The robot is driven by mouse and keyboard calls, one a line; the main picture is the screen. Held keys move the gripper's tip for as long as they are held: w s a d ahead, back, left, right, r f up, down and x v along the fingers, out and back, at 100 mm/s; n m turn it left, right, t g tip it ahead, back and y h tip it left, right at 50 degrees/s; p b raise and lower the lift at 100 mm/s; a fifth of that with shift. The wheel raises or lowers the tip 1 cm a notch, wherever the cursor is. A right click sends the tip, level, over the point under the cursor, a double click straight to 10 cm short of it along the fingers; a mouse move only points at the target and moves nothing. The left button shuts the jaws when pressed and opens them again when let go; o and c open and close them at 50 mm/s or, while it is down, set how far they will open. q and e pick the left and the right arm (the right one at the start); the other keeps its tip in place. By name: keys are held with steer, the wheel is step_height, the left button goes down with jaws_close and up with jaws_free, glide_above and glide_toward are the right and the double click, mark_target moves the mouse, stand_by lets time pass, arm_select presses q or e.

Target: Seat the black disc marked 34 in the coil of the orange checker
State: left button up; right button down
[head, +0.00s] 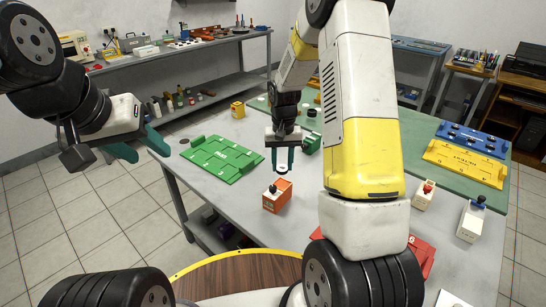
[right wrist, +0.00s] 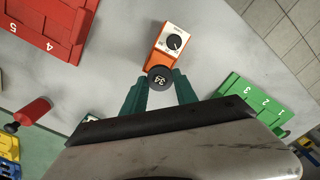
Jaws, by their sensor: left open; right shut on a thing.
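The orange checker (head: 277,196) stands on the grey table, an orange box with a white face and a black knob; it also shows in the right wrist view (right wrist: 163,50). My right gripper (head: 283,168) is above the checker in the head view. In the right wrist view its green fingers (right wrist: 160,86) are shut on the black disc marked 34 (right wrist: 159,79). The disc overlaps the checker's near end in that view; the coil is hidden, and I cannot tell whether they touch. My left gripper (head: 139,148) is open and empty, left of the table.
A green numbered tray (head: 222,158) lies left of the checker, a red one (right wrist: 45,25) on its other side. Two white boxes (head: 424,195) (head: 471,220) stand at the right. Blue (head: 470,138) and yellow (head: 462,166) trays lie on the green mat. Bare table surrounds the checker.

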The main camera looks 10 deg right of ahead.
mark_target(282, 184)
stand_by(0.3)
steer(key=shift+f, duration=0.1)
steer(key=shift+f, duration=2.65)
steer(key=shift+f, duration=0.2)
steer(key=c, duration=0.9)
jaws_free()
steer(key=shift+c, duration=0.3)
steer(key=c, duration=0.4)
steer(key=shift+c, duration=0.2)
